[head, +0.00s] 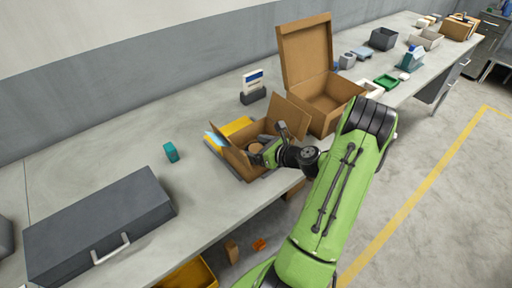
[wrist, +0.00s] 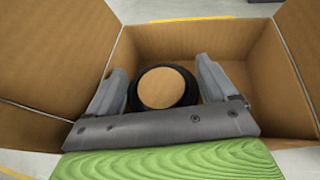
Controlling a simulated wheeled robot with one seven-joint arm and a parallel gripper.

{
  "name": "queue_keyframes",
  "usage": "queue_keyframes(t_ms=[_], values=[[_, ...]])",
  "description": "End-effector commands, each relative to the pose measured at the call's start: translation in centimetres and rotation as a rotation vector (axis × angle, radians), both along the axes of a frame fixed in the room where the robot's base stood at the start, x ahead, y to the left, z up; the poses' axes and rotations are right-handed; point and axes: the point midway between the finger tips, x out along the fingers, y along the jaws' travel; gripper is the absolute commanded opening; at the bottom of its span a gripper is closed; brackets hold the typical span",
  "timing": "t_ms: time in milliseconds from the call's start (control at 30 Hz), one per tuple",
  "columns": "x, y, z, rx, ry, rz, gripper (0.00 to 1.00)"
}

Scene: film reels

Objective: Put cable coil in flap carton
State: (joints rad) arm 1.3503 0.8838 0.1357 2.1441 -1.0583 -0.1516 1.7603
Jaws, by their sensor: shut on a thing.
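The cable coil (wrist: 187,88) is a black ring with a flat tan round middle. In the wrist view it sits between the two grey fingers of my gripper (wrist: 160,68), which is shut on it. The flap carton (wrist: 180,42) is a small open brown box with its flaps spread; the coil and fingers are inside its opening. Whether the coil touches the floor I cannot tell. In the head view the flap carton (head: 233,158) stands near the bench's front edge, with my gripper (head: 262,153) over it and the coil (head: 257,147) partly hidden.
A larger brown box (head: 318,100) with a raised lid stands just behind to the right. A yellow-and-blue stack (head: 237,126) and a card stand (head: 253,85) are behind the carton.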

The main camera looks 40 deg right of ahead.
Motion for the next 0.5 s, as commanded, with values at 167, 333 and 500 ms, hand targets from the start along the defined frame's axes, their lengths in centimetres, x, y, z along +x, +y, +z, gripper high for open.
queue_keyframes(t_ms=[167,333,500], values=[[-0.31,0.06,-0.80,-0.001,0.022,0.002,1.00],[-0.35,0.16,-0.90,0.001,0.024,0.005,1.00],[-0.36,0.22,-0.95,0.002,0.024,0.006,1.00]])
